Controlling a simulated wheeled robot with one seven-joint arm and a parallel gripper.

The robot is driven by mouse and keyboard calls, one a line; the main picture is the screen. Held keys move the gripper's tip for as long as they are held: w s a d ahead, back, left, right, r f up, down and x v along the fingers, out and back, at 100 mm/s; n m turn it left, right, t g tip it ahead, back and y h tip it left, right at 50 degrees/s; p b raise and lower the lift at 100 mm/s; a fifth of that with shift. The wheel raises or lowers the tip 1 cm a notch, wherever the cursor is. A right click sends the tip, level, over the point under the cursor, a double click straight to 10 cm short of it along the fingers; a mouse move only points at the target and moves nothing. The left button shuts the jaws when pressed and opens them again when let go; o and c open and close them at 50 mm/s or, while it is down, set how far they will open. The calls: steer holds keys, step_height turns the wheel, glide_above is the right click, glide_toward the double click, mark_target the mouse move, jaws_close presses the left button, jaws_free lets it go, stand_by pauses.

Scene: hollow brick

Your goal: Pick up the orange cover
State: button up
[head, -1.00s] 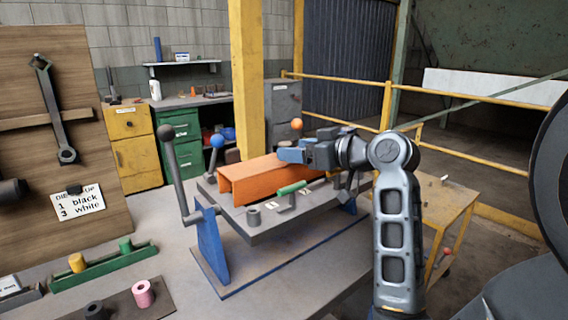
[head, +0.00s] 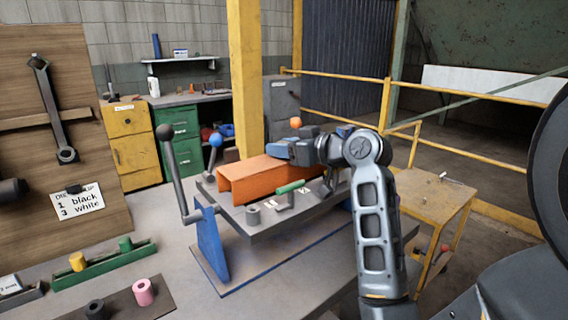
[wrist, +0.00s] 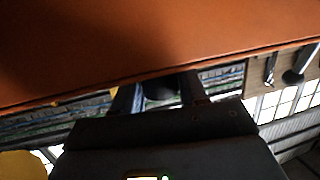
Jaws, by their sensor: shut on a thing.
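The orange cover (head: 262,178) is a long channel-shaped piece, open at its near left end. It sits on the grey plate (head: 262,229) of the blue-framed fixture (head: 213,245). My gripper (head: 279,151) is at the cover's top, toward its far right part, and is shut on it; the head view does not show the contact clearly. In the wrist view the cover (wrist: 150,45) fills the top of the picture, close to the dark gripper body (wrist: 165,128). The fingertips are hidden there.
A black-knobbed lever (head: 172,165) and a blue-knobbed lever (head: 214,152) rise at the left. A yellow table (head: 432,198) is at the right.

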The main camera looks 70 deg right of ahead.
steer(key=c, duration=0.4)
